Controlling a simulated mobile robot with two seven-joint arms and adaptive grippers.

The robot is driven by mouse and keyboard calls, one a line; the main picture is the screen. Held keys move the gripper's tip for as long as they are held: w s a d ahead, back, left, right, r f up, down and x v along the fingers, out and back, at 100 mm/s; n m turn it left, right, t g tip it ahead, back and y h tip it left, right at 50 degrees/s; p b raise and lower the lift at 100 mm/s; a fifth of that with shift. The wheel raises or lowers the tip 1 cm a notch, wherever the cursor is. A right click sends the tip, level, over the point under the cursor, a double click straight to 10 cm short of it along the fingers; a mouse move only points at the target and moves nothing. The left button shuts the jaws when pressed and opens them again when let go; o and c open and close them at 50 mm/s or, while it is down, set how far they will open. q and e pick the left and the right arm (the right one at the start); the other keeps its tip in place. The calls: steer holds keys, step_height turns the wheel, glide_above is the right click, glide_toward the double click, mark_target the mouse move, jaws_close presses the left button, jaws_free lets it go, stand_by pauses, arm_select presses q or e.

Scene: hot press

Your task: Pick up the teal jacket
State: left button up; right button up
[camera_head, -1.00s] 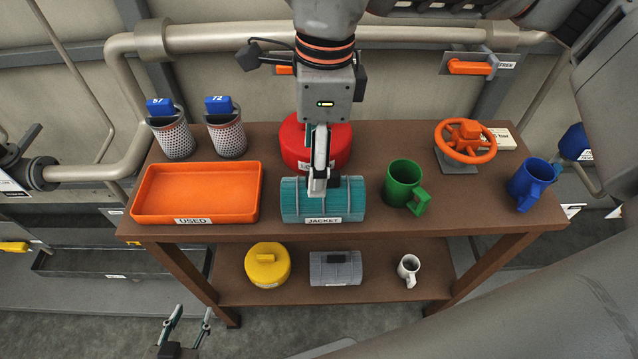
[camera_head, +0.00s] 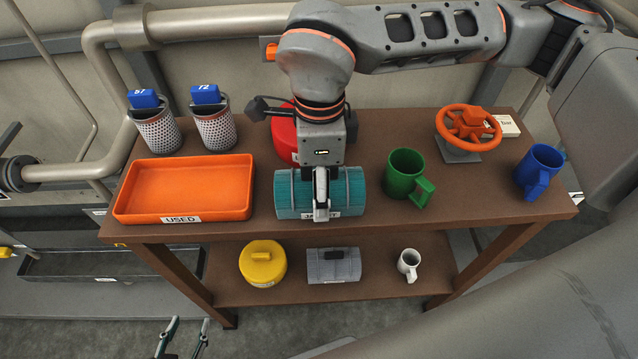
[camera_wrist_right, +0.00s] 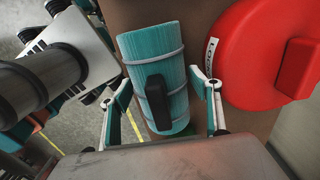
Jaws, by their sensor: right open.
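The teal jacket (camera_head: 347,191) is a ribbed half-cylinder with grey bands, lying on the brown table's top near its front edge. Its black handle (camera_wrist_right: 157,103) shows in the right wrist view. My right gripper (camera_head: 321,205) points down over the jacket and hides its middle and part of its label. In the right wrist view its fingers (camera_wrist_right: 160,95) stand apart on either side of the jacket, with gaps visible; contact cannot be made out. My left gripper (camera_head: 182,338) is low in front of the table at the left, its two fingers apart and empty.
An orange tray (camera_head: 184,188) lies left of the jacket and a green mug (camera_head: 404,178) right of it. A red round object (camera_head: 284,138) is close behind. A blue mug (camera_head: 538,170) and orange valve wheel (camera_head: 468,128) stand right. The lower shelf (camera_head: 380,283) holds other objects.

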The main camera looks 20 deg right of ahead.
steer(key=c, duration=0.9)
steer(key=shift+c, duration=0.2)
step_height(320, 180, up, 20)
steer(key=p, duration=0.2)
